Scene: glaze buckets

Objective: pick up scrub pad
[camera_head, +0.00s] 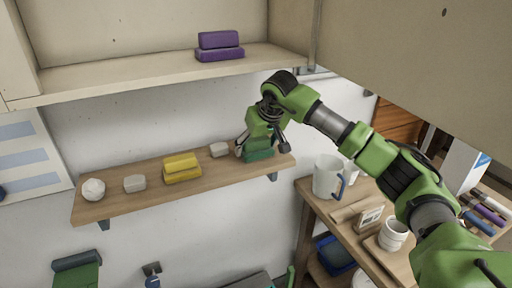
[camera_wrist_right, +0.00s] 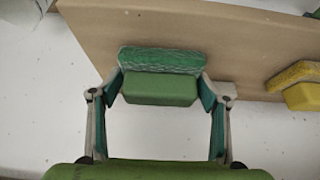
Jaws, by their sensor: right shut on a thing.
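The green scrub pad (camera_head: 259,155) is at the right end of the wooden wall shelf. In the wrist view it is a two-layer block (camera_wrist_right: 160,90), with a rough darker strip along one side. My right gripper (camera_head: 254,147) reaches down over it. Its two fingers (camera_wrist_right: 161,95) are shut on the pad's two ends. I cannot tell whether the pad still touches the shelf. My left gripper is not clearly seen.
The wooden shelf (camera_head: 140,203) also holds a yellow sponge (camera_head: 182,168), two pale blocks and a white round lump (camera_head: 93,189). A purple sponge (camera_head: 219,46) lies on the upper shelf (camera_head: 120,76).

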